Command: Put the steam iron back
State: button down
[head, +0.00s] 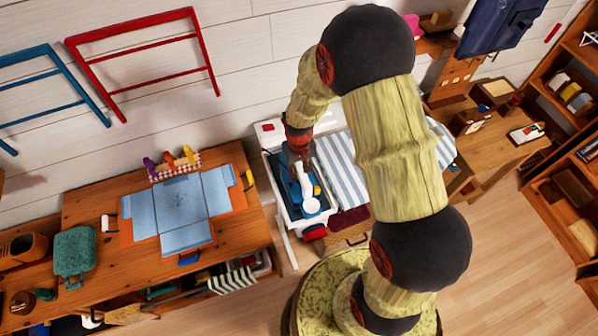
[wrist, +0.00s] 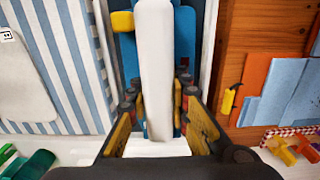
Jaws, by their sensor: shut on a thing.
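My gripper (head: 299,160) points down over the white-framed holder at the left end of the striped ironing board (head: 338,160). In the wrist view its fingers (wrist: 157,105) stand on both sides of a long white piece, shut on it. This looks like the white part of the steam iron (wrist: 156,55). In the head view the steam iron (head: 307,186) shows as a white bar with a rounded end. Blue surfaces lie beneath and beside it; I cannot tell which belong to the iron. Its far end is hidden by my gripper.
A wooden table (head: 100,205) with light blue folded cloth (head: 185,205) stands close on the left. A dark red folded cloth (head: 348,218) lies at the board's front. A desk (head: 490,150) and shelves stand at the right. The floor at front right is clear.

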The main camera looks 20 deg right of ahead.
jog(key=c, duration=1.8)
grip_release()
jog(key=shift+f, duration=0.1)
jog(key=shift+o, duration=0.8)
notch_tip(320, 180, up, 13)
jog(key=shift+f+p, duration=0.2)
jog(key=shift+p, duration=0.25)
jog(key=s+r+t, duration=0.2)
jog(key=s+r, duration=0.7)
jog(key=r, duration=0.3)
jog(key=s+r+t, duration=0.3)
jog(key=s+r, duration=0.7)
jog(key=r, duration=0.3)
jog(key=shift+t, duration=0.3)
jog(key=shift+w, duration=0.1)
